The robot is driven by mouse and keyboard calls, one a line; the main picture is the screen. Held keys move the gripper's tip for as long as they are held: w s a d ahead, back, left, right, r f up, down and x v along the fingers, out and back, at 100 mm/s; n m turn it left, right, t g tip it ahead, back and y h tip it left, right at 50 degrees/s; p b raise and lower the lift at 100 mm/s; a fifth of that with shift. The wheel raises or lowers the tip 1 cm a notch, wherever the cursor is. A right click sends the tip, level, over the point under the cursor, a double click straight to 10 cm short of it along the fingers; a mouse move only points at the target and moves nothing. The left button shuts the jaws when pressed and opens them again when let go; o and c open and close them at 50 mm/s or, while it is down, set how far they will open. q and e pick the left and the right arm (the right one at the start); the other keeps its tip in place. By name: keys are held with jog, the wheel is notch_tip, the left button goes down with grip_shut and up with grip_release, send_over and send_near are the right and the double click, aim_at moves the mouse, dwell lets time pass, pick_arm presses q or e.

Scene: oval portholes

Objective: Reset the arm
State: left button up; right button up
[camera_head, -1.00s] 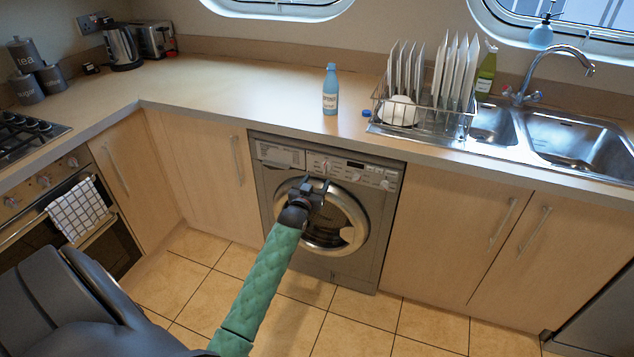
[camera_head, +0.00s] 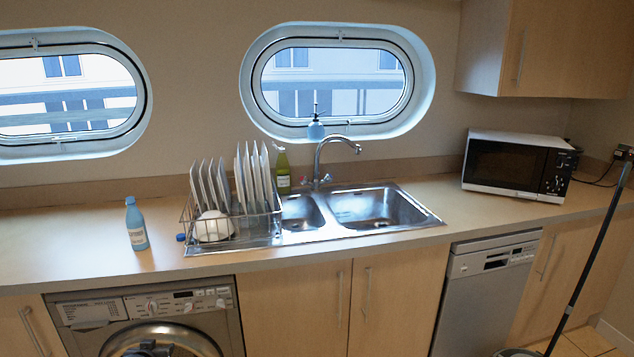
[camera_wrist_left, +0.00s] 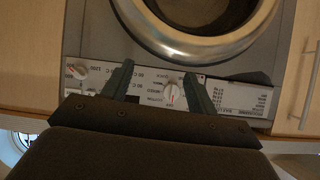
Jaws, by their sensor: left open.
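My left gripper (camera_wrist_left: 158,84) shows in the left wrist view with its two dark fingers spread apart and nothing between them. It is in front of the washing machine (camera_wrist_left: 235,75), whose control panel and round door fill most of that view. In the head view only a dark top part of my left gripper (camera_head: 150,350) shows at the bottom edge, before the washing machine door (camera_head: 185,335). The rest of the left arm is out of that view. My right arm and gripper are not in view.
The worktop (camera_head: 80,240) holds a blue bottle (camera_head: 136,224), a dish rack (camera_head: 240,230) with plates, a sink (camera_head: 370,207) and a microwave (camera_head: 517,165). A dishwasher (camera_head: 485,295) stands below. A long-handled mop (camera_head: 590,260) leans at the right.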

pick_arm(q)
jog(key=s+d+f+m+g+h, duration=0.15)
jog(key=s+d+g, duration=0.25)
jog(key=s+d, duration=1.25)
jog(key=s+d+f+m+g+h, duration=0.1)
jog(key=s+d+m+g+h, duration=0.2)
jog(key=s+d, duration=1.35)
jog(key=s+a+f+g, duration=0.1)
jog(key=s+f, duration=0.3)
jog(key=s, duration=0.6)
jog(key=shift+s+f+g, duration=0.25)
jog(key=shift+s+g, duration=0.15)
jog(key=shift+g, duration=0.2)
